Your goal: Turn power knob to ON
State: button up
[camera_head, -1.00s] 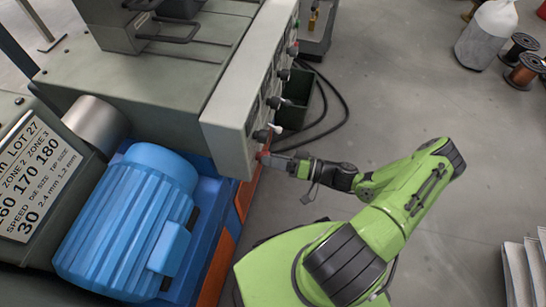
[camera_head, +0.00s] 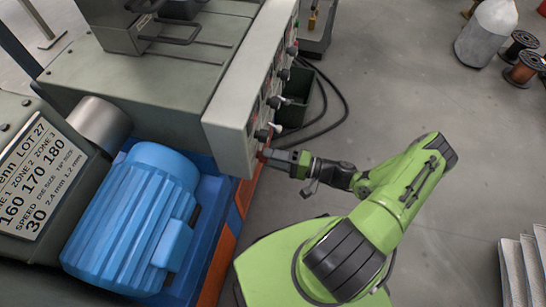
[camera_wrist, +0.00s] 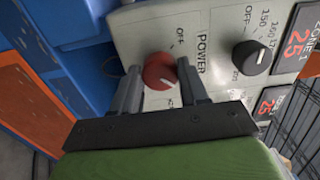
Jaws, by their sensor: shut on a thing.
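The red power knob (camera_wrist: 160,72) sits on the grey control panel (camera_wrist: 134,36) beside the printed word POWER. The OFF print lies just above the knob in the wrist view. A pale line shows on the knob's face; the ON print is not clearly readable. My gripper (camera_wrist: 158,80) is shut on the red knob, with one finger on each side of it. In the head view the knob (camera_head: 262,154) is a small red spot at the panel's near lower end, partly covered by my gripper (camera_head: 273,157).
A black zone knob (camera_wrist: 251,57) is to the right of the power knob, near red number displays. More knobs line the panel (camera_head: 274,127). A blue motor (camera_head: 130,220) stands left of my arm.

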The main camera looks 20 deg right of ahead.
dwell(0.5)
jog(key=o, duration=1.1)
jog(key=shift+c, duration=0.2)
jog(key=p+v, duration=0.1)
jog(key=v, duration=1.4)
jog(key=shift+s+d, duration=0.2)
jog(key=shift+d, duration=0.15)
